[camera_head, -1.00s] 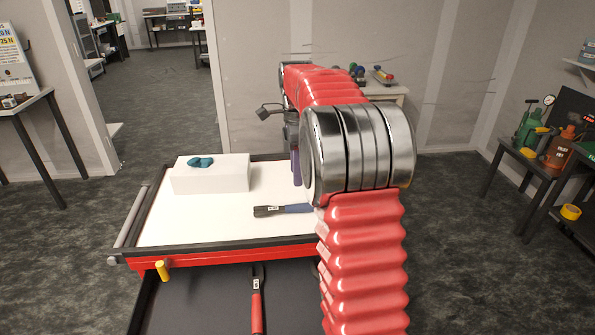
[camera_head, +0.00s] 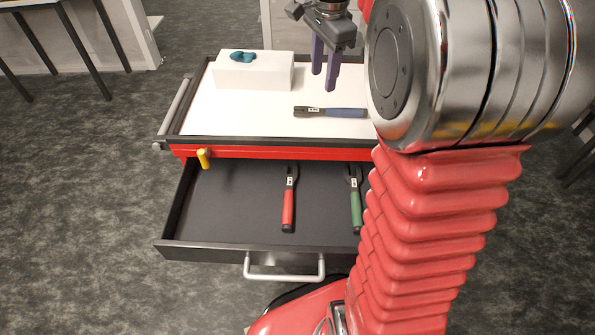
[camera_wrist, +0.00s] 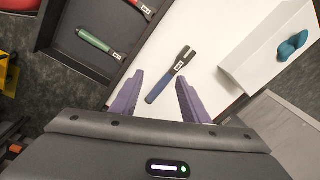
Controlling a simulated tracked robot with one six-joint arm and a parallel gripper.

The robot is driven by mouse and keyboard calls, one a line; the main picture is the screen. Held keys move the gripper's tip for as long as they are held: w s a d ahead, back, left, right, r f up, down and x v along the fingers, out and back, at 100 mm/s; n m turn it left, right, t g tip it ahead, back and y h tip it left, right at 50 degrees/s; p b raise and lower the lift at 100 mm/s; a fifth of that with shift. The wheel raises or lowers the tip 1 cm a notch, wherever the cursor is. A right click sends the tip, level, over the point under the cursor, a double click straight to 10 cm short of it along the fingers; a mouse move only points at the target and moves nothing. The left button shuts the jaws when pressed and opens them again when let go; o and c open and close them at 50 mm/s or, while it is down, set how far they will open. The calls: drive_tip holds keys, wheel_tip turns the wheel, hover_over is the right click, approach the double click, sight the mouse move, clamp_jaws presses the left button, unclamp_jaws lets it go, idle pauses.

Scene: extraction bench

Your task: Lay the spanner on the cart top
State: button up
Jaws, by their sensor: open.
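The cart top (camera_head: 225,108) is a white surface with a dark rim. A blue-handled tool (camera_head: 330,112) with a grey head lies on it; in the wrist view the same tool (camera_wrist: 170,76) shows a forked head. A red-handled tool (camera_head: 288,205) and a green-handled tool (camera_head: 355,205) lie in the open drawer (camera_head: 235,225). I cannot tell for sure which is the spanner. My gripper (camera_head: 323,82) is open and empty, purple fingers pointing down, above the cart top near the blue-handled tool. In the wrist view that tool appears between the fingers, apart from them.
A white block (camera_head: 250,74) with a teal object (camera_head: 243,56) on it stands at the cart's back left. A yellow peg (camera_head: 203,158) sticks out from the cart's red front. My arm hides the cart's right side.

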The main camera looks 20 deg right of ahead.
drive_tip(key=s+a+r+n+t, duration=0.2)
drive_tip(key=s+a+n, duration=0.6)
drive_tip(key=s+a, duration=0.2)
drive_tip(key=s+a+f+n+t, duration=0.1)
drive_tip(key=s+a+f+n, duration=0.2)
drive_tip(key=s, duration=0.3)
drive_tip(key=s+a+f+n+t, duration=0.1)
drive_tip(key=s+a+f+n, duration=0.1)
drive_tip(key=s+n, duration=0.4)
drive_tip(key=shift+s+a+f, duration=0.25)
drive_tip(key=shift+a+f, duration=0.15)
drive_tip(key=shift+a, duration=0.4)
drive_tip(key=shift+c, duration=0.7)
